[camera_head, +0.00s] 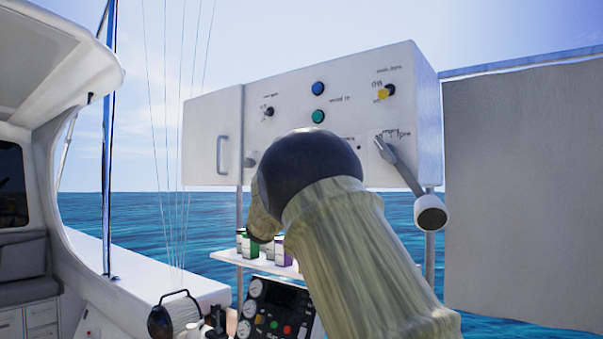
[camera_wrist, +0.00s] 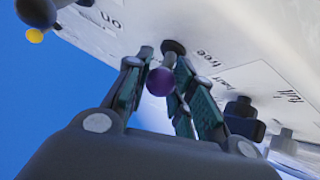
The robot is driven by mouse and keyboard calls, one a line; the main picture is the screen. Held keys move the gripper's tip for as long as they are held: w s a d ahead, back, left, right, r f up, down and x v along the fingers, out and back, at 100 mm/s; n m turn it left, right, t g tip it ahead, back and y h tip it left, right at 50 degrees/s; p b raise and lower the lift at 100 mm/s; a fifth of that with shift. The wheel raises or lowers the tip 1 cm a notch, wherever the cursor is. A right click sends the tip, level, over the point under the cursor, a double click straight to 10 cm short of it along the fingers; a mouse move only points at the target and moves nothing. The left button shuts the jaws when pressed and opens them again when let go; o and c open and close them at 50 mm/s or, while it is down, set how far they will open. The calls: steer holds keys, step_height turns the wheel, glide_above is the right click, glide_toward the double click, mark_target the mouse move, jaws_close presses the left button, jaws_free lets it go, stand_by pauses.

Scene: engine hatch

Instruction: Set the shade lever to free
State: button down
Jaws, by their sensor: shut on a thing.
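In the wrist view a small lever with a purple ball end (camera_wrist: 160,82) sticks out of the white panel from a dark round base. My gripper (camera_wrist: 165,62) is shut on this lever, its green-padded fingers on either side with the ball between them. The printed word "free" (camera_wrist: 203,52) stands just right of the lever's base. Other words, one reading "full", stand farther right. I cannot tell which word the lever is set to. In the head view my arm hides the lever and my gripper.
The white control box (camera_head: 215,110) carries a blue button (camera_head: 318,88), a green button (camera_head: 318,116), a yellow-tipped switch (camera_head: 385,93) and a big grey lever (camera_head: 402,170) at right. Below are a shelf with cans (camera_head: 250,245) and a gauge panel (camera_head: 275,310). A grey board (camera_head: 525,190) stands right.

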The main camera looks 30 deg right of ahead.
steer(key=shift+f, duration=0.15)
steer(key=c, duration=1.2)
jaws_free()
steer(key=v, duration=1.2)
steer(key=shift+d, duration=0.1)
